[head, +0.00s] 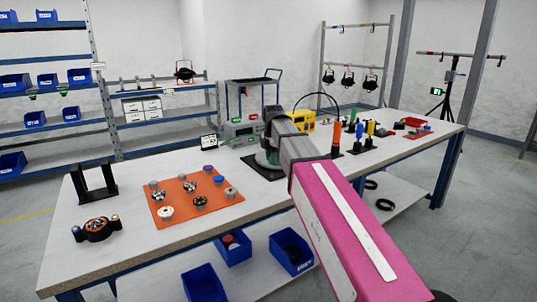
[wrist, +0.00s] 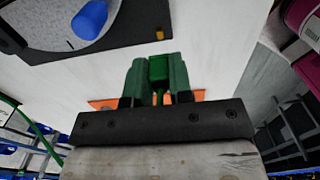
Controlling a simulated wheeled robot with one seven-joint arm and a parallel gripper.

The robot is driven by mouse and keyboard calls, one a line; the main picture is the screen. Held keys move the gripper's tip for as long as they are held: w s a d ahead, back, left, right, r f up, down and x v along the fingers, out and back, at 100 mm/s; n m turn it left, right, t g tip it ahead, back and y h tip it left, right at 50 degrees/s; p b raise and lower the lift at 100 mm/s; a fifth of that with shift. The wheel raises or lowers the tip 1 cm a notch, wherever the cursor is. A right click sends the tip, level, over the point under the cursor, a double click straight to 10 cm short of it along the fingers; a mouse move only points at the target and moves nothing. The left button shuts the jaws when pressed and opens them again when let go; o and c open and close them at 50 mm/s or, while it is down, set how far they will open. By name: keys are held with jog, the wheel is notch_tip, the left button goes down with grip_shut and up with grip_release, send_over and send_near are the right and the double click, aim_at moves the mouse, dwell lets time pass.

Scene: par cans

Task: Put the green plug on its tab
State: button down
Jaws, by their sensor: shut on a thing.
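The green plug (wrist: 158,68) is held between the two green fingers of my gripper (wrist: 157,85) in the wrist view. The fingers are closed on its sides, and its lower part is partly hidden by them. In the head view my arm's end hides the plug, and I cannot make out the fingertips. In the wrist view a grey round plate (wrist: 60,32) with a blue cylinder (wrist: 90,18) lies beyond the fingers at upper left. A small yellow piece (wrist: 160,34) shows just beyond the plug. I cannot tell which piece is the green plug's tab.
An orange mat (head: 183,214) with several knobs lies on the table's left part. A black bracket (head: 93,183) and a round dark part (head: 97,229) stand left of it. Several coloured plugs stand right of my arm, including an orange one (head: 337,130). Blue bins (head: 292,252) sit below.

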jog(key=shift+f, duration=2.85)
jog(key=c, duration=1.3)
grip_release()
jog(key=shift+c, duration=0.2)
jog(key=o, duration=0.6)
jog(key=shift+c, duration=0.2)
notch_tip(320, 180, up, 11)
jog(key=shift+f, duration=0.15)
